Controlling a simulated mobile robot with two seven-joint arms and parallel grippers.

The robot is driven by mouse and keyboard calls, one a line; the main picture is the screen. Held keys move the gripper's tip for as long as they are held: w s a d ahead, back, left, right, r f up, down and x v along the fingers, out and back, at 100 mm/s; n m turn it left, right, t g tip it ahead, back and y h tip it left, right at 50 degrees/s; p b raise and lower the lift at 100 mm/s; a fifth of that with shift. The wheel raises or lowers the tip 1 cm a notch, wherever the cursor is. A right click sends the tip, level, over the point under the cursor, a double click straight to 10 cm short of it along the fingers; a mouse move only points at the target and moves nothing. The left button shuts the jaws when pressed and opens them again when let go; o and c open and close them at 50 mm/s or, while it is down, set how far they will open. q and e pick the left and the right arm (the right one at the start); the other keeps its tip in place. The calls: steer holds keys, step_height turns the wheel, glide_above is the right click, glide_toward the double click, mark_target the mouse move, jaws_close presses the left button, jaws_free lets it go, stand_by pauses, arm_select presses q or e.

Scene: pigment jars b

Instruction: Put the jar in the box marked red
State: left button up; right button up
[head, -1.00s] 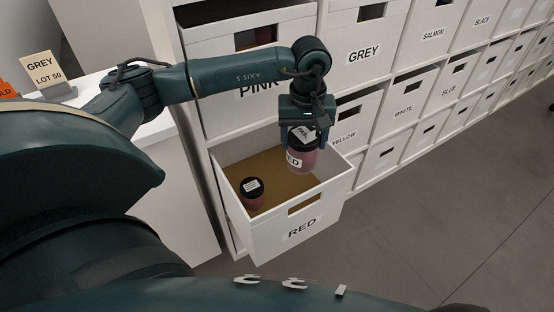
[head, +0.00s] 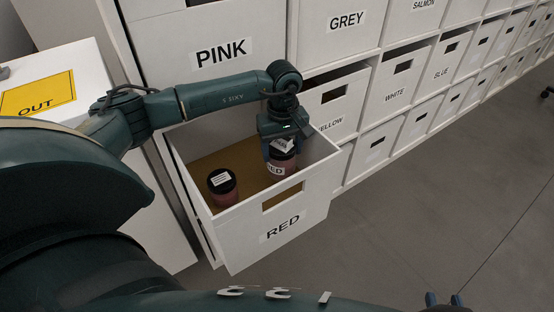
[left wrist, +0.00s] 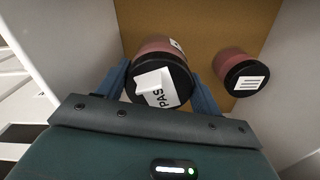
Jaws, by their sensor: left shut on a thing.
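A second reddish jar with a black lid (head: 222,187) stands in the same box, left of the held one; it also shows in the left wrist view (left wrist: 239,75). Boxes marked PINK (head: 160,40), GREY (head: 345,45) and YELLOW (head: 335,105) surround it. A yellow OUT marking (head: 38,93) is at left.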

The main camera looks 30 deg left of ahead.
arm_select(q)
step_height(320, 180, down, 5)
steer(key=shift+r+b, duration=0.1)
steer(key=shift+b, duration=0.4)
steer(key=shift+f, duration=0.25)
arm_select(e)
steer(key=shift+w+a+t, duration=0.15)
steer(key=shift+t, duration=0.35)
arm_select(q)
steer(key=shift+f, duration=0.2)
steer(key=o, duration=1.4)
steer(key=shift+c, duration=0.2)
steer(key=shift+r, duration=0.1)
